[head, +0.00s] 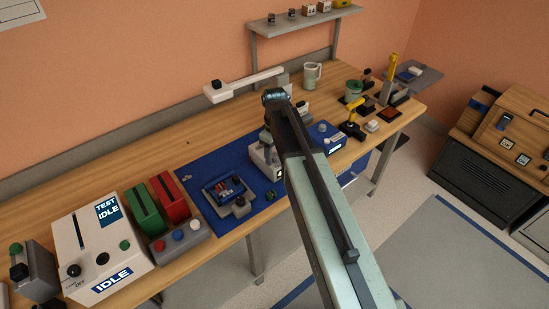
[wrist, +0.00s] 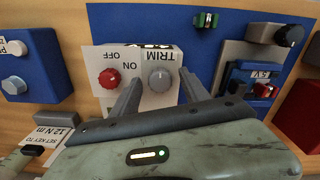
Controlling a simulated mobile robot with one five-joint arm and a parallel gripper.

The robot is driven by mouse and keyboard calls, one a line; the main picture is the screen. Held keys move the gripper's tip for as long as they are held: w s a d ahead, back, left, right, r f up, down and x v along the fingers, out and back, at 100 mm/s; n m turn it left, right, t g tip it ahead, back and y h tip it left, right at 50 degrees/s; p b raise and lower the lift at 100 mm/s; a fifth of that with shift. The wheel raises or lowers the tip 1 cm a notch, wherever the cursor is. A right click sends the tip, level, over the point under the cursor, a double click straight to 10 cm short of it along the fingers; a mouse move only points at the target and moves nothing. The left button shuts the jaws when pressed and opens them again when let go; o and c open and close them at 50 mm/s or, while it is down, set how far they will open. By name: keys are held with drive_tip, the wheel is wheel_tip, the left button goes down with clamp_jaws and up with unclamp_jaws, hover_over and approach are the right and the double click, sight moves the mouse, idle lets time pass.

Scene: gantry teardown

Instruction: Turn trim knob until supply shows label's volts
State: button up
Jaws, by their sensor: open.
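The supply is a white box; in the wrist view its panel (wrist: 133,62) has a red on/off knob (wrist: 109,78) and a grey trim knob (wrist: 159,80) under the word TRIM. My gripper (wrist: 160,82) is open, its fingers on either side of the trim knob with gaps visible; I cannot tell its height above the panel. The supply's readout is cut by the panel edge and unreadable. A label (wrist: 262,75) seeming to read 5 V is on the board at right. In the head view my arm partly hides the supply (head: 260,160).
The supply stands on a blue mat (head: 215,162), with a small board in a grey tray (head: 228,190) to its left. A blue box (head: 325,135) is close on its right. A white-and-grey tester (head: 100,245) and green and red bins are farther left.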

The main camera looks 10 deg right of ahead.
drive_tip(key=shift+r, duration=0.1)
clamp_jaws()
drive_tip(key=shift+m, duration=0.4)
drive_tip(key=m, duration=0.3)
drive_tip(key=shift+m, duration=2)
